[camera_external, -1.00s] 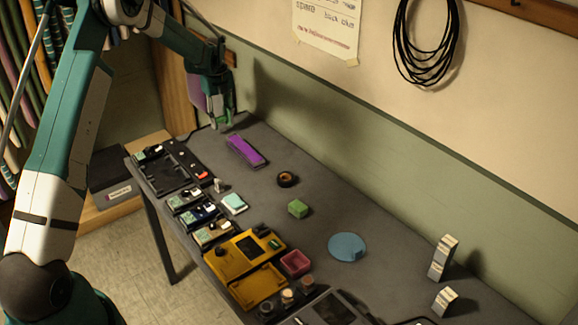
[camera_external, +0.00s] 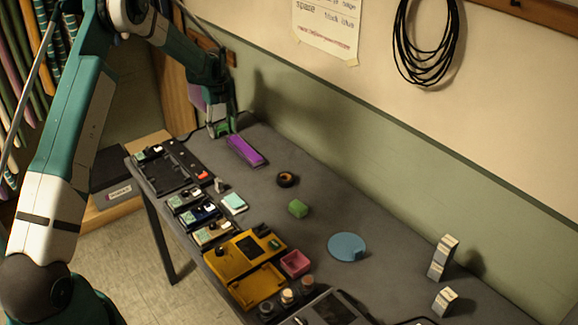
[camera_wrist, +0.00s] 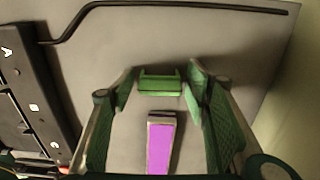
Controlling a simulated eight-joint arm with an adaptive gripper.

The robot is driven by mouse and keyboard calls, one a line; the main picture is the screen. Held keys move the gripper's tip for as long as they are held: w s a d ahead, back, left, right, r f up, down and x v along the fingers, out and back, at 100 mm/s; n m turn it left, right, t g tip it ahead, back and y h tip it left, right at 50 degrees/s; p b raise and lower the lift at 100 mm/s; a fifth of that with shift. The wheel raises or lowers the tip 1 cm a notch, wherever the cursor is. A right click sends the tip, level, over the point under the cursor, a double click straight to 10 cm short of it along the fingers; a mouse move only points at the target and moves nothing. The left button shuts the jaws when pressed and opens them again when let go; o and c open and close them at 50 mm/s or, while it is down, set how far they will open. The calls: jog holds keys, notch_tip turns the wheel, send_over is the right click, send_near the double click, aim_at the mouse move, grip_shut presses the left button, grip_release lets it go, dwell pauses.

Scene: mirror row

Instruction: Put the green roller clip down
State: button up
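The green roller clip (camera_wrist: 160,82) shows in the wrist view as a short green block with a dark front edge. It lies between the tips of my gripper (camera_wrist: 161,72), with a narrow gap on each side, so the fingers look open around it. It appears to be at the grey table surface, though exact contact is hard to tell. In the external view my gripper (camera_external: 219,132) is low at the table's far end, and the clip cannot be told apart from the green fingers there.
A purple block (camera_external: 245,150) lies close by, also in the wrist view (camera_wrist: 160,145).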

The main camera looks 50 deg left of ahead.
aim_at(222, 125)
jog(key=shift+r, duration=0.15)
notch_tip(222, 125, up, 12)
jog(key=shift+p, duration=0.3)
dwell(0.7)
dwell(0.5)
jog(key=shift+d+r, duration=0.1)
jog(key=d+r+n+t, duration=0.1)
jog(key=d+r+n, duration=0.3)
jog(key=d+r, duration=1.2)
jog(key=s+d+r+n+t+y, duration=0.15)
jog(key=s+d+r, duration=0.3)
jog(key=d, duration=0.65)
jog(key=s+d+r+n+t, duration=0.1)
jog(key=s+d+r+n, duration=0.3)
jog(key=d, duration=0.7)
jog(key=s+d+r+n+t, duration=0.2)
jog(key=s+d+r+n, duration=0.2)
jog(key=s+d, duration=1.05)
jog(key=s+d+f+n+t+h, duration=0.1)
jog(key=s+d+f+n, duration=0.3)
jog(key=s+d, duration=0.7)
jog(key=shift+s+f+t, duration=0.35)
jog(key=shift+s+f, duration=0.25)
